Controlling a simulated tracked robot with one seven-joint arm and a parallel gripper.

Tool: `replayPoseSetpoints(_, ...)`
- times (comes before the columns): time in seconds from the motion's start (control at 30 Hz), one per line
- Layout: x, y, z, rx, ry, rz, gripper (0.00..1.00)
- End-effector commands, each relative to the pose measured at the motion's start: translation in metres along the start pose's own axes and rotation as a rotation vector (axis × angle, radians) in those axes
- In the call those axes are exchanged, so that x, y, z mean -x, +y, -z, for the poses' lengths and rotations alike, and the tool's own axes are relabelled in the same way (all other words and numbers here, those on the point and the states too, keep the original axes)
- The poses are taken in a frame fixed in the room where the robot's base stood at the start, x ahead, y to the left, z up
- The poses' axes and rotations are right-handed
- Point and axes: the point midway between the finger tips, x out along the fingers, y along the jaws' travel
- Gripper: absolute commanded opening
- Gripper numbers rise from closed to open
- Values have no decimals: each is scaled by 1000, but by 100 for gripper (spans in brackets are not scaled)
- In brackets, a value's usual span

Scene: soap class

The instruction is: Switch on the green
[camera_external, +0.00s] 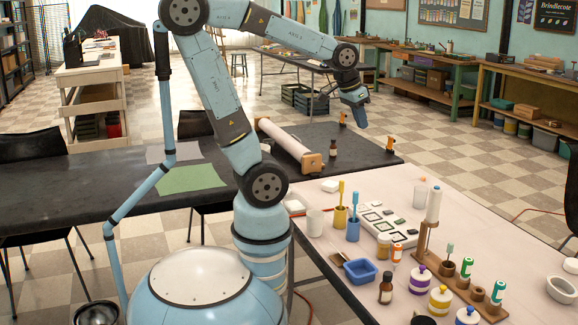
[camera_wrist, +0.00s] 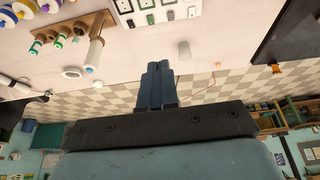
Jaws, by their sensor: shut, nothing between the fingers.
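A white panel (camera_external: 408,240) lies on the pale table at the right, carrying several square framed parts that look like switches, some dark and some greenish. A greenish one (camera_external: 400,222) shows towards its right side; whether any is on is too small to tell. In the wrist view the panel (camera_wrist: 135,22) is partly cut off at the top edge.
Around the panel stand a yellow cup (camera_external: 340,218), a blue cup (camera_external: 353,230), a white cup (camera_external: 314,223) and a wooden rack (camera_external: 455,272) with a tall white roller (camera_external: 434,204). A blue tray (camera_external: 360,271) and several bottles are in front. A dark table (camera_external: 120,205) adjoins at left.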

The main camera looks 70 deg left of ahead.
Motion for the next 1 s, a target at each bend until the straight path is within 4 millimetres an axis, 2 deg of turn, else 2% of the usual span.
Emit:
replayPoseSetpoints(0.5,-88,15,47,1,-114,-2,0)
replayPoseSetpoints(1.0,-187,33,68,-1,-218,10,0)
